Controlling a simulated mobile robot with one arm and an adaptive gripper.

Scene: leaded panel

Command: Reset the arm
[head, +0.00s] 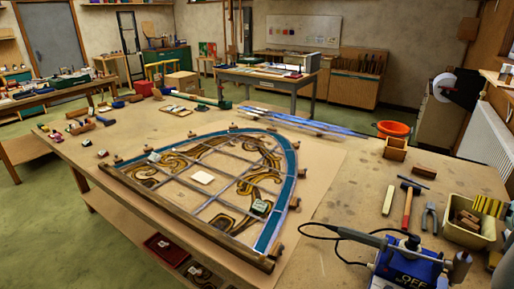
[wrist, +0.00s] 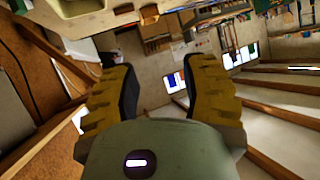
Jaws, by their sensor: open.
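My gripper (wrist: 160,92) shows in the wrist view with its two yellow, dark-padded fingers spread apart and nothing between them. The wrist view is tilted and looks out over the room, so the gripper is clear of the workbench. My arm and gripper do not show in the head view. The leaded panel (head: 213,208), with a blue-green arched border and amber scrolls, lies flat on the workbench (head: 347,195). A small pale square piece (head: 202,177) lies on it near the middle.
A blue soldering station (head: 398,270) stands at the front right edge, beside pliers (head: 429,217), a hammer (head: 408,204) and a cream bin (head: 468,228) of blocks. An orange bowl (head: 393,129) sits at the far right. Green floor (head: 35,215) is open at left.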

